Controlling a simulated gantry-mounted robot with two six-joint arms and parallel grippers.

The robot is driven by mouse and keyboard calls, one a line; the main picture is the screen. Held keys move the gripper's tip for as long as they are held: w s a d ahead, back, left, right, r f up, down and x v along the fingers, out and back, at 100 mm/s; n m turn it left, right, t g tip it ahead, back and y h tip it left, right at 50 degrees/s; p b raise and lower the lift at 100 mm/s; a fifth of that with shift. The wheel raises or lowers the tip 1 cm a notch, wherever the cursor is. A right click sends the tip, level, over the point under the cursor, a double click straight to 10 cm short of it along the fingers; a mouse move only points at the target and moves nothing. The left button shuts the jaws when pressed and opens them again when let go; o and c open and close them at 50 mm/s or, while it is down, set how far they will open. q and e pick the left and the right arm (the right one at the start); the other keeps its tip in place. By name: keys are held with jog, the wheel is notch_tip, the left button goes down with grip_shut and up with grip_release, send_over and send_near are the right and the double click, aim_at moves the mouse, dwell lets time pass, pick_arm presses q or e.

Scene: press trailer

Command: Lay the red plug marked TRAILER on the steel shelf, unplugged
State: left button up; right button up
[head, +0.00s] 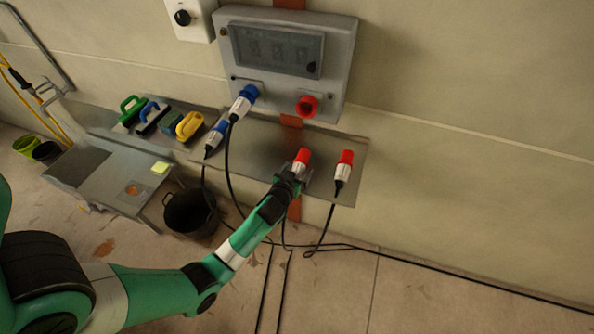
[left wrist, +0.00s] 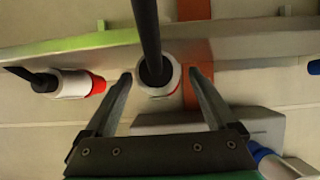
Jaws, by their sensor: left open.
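A red-and-white plug (head: 302,156) is at the steel shelf (head: 262,150), between the fingertips of my left gripper (head: 291,175). In the left wrist view the white back of this plug (left wrist: 170,84) and its black cable face the camera. The left gripper's fingers (left wrist: 161,76) stand open on either side of it, with a gap showing. Another red-and-white plug (head: 344,165) lies on the shelf to the right. I cannot read a TRAILER label on either. The red socket (head: 307,105) on the grey panel (head: 335,75) is empty. My right gripper is not in view.
A blue plug (head: 243,100) is in the panel's other socket. A black bucket (head: 190,215) stands below. Cables (head: 330,245) hang and trail across the floor.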

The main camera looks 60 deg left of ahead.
pick_arm(q)
jog(key=p+v, duration=0.2)
jog(key=v, duration=0.9)
jog(key=shift+s+d+p, duration=0.2)
jog(key=shift+s+p, duration=0.05)
jog(key=shift+p, duration=0.1)
jog(key=shift+w+r, duration=0.1)
